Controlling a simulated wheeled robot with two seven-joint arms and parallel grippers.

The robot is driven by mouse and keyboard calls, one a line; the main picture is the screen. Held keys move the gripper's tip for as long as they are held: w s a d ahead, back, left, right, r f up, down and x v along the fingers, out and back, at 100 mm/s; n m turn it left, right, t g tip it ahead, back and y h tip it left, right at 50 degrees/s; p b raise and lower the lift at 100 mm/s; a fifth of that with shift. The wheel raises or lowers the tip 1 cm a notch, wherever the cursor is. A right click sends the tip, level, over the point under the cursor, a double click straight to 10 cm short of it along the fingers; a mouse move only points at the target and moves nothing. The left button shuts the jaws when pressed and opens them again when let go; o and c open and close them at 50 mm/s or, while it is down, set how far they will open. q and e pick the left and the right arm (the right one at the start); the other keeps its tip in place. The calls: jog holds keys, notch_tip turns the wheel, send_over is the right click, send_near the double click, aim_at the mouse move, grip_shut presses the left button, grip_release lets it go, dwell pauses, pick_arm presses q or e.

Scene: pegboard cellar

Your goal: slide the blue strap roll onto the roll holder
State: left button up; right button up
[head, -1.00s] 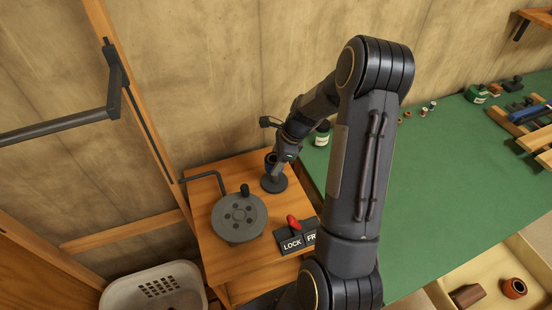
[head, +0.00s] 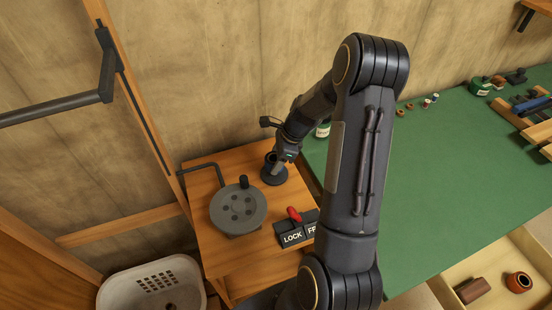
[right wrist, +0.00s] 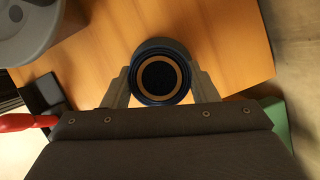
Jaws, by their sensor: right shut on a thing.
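The blue strap roll (right wrist: 160,100) is in the right wrist view, a dark blue ring with a tan core and a dark middle, seen end-on. My right gripper (right wrist: 160,85) is shut on it, one finger on each side. In the head view my right gripper (head: 279,160) is at a dark upright piece over a round dark base (head: 273,179) on the wooden stand. Whether the roll touches that base is unclear. A dark bar on a bracket (head: 60,108) at the left may be the roll holder; I cannot tell for sure. My left gripper is out of view.
A grey disc with a knob (head: 238,210) and a red lever on a LOCK/FREE block (head: 294,214) share the wooden stand (head: 220,262). A bent dark rod (head: 205,168) is behind the disc. A white basket (head: 130,285) stands below left. The green bench (head: 440,180) is right.

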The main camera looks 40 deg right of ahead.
jog(key=shift+f, duration=0.15)
jog(key=shift+f+b, duration=0.7)
jog(key=shift+f, duration=0.2)
jog(key=shift+f, duration=0.1)
jog(key=o, duration=1.1)
jog(key=v, duration=0.8)
